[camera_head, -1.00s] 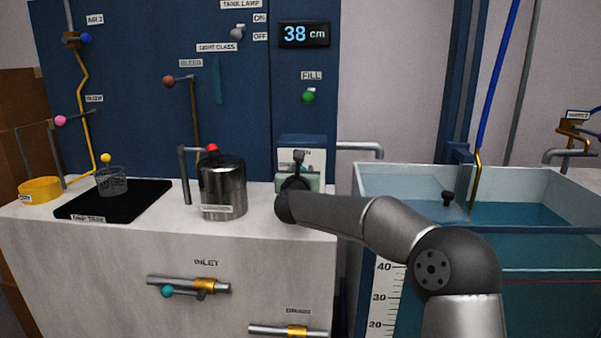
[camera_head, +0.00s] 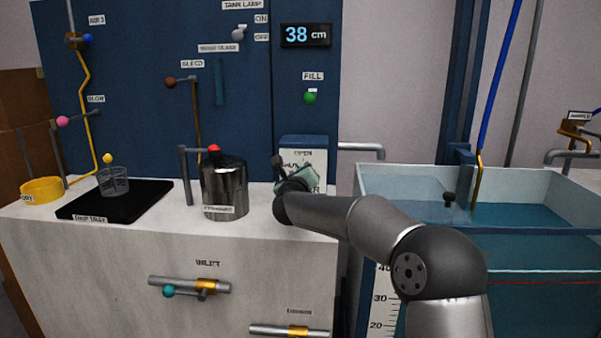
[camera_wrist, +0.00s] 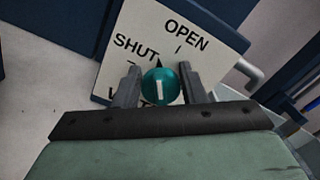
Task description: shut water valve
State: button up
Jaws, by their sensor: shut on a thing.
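The water valve is a round teal knob (camera_wrist: 160,88) with a white pointer line, on a white plate (camera_wrist: 150,25) marked OPEN and SHUT. In the wrist view the black pointer tip lies between the SHUT tick on the left and the OPEN tick on the upper right. My gripper (camera_wrist: 160,84) is shut on the knob, one finger on each side. In the head view my gripper (camera_head: 292,174) is tilted in front of the plate (camera_head: 303,156) and hides the knob.
A water tank (camera_head: 540,215) is at the right, beyond my arm. A black drip tray (camera_head: 150,198) lies farther left. A pipe (camera_head: 360,147) leaves the valve box on its right.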

jog(key=n, duration=0.2)
jog(key=n+p, duration=0.1)
jog(key=n, duration=0.3)
jog(key=shift+a+f+p, duration=0.25)
jog(key=shift+p, duration=0.1)
jog(key=n, duration=0.1)
jog(key=n+p, duration=0.1)
jog(key=n, duration=0.3)
jog(key=shift+f, duration=0.3)
jog(key=o, duration=1)
jog(key=shift+s, duration=0.15)
jog(key=s, duration=1.7)
jog(key=shift+r, duration=0.1)
